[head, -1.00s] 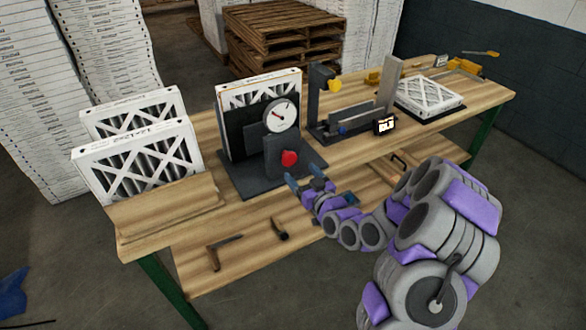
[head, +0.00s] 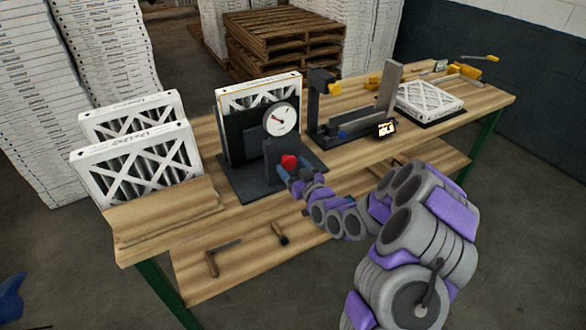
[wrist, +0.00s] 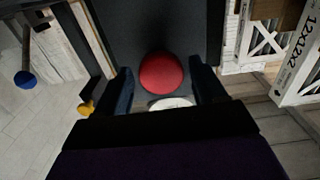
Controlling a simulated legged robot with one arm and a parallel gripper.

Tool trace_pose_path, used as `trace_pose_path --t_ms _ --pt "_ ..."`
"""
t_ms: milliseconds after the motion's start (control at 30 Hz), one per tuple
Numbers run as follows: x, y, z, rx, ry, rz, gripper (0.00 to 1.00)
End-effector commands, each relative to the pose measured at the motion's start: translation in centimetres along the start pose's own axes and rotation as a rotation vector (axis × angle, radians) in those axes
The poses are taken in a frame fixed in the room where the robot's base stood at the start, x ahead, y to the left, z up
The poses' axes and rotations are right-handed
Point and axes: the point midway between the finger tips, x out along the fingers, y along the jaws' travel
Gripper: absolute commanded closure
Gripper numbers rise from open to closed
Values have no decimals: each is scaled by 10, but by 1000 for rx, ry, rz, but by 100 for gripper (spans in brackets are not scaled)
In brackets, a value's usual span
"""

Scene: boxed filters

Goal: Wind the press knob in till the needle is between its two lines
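The red press knob (head: 288,161) sits on the front of the dark press (head: 240,140) on the bench. Above it is a round white dial (head: 281,118) with a needle; its lines are too small to make out. My gripper (head: 291,171) is at the knob, partly covering it. In the wrist view my gripper (wrist: 162,82) has its two fingers on either side of the red knob (wrist: 161,73). Narrow gaps seem to show between fingers and knob, so it looks open. The dial's edge (wrist: 172,103) shows below the knob.
A boxed filter (head: 262,88) stands in the press. More filters (head: 136,163) stand at the left of the bench. A dark fixture with an upright (head: 325,100) and a small display (head: 386,129) is to the right. Tools (head: 222,256) lie on the lower shelf.

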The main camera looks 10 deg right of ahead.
Motion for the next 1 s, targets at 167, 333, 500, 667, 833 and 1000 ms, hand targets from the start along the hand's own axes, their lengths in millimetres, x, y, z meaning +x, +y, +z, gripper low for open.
trace_pose_path --t_ms 167,333,500,667,833,1000 --pt "0 0 0 0 0 0 48" --pt "0 0 0 0 0 0 64" --pt "0 0 0 1 0 1 76" --pt "0 0 0 11 0 1 76" --pt "0 0 0 10 0 1 76" --pt "0 1 0 10 0 1 76"
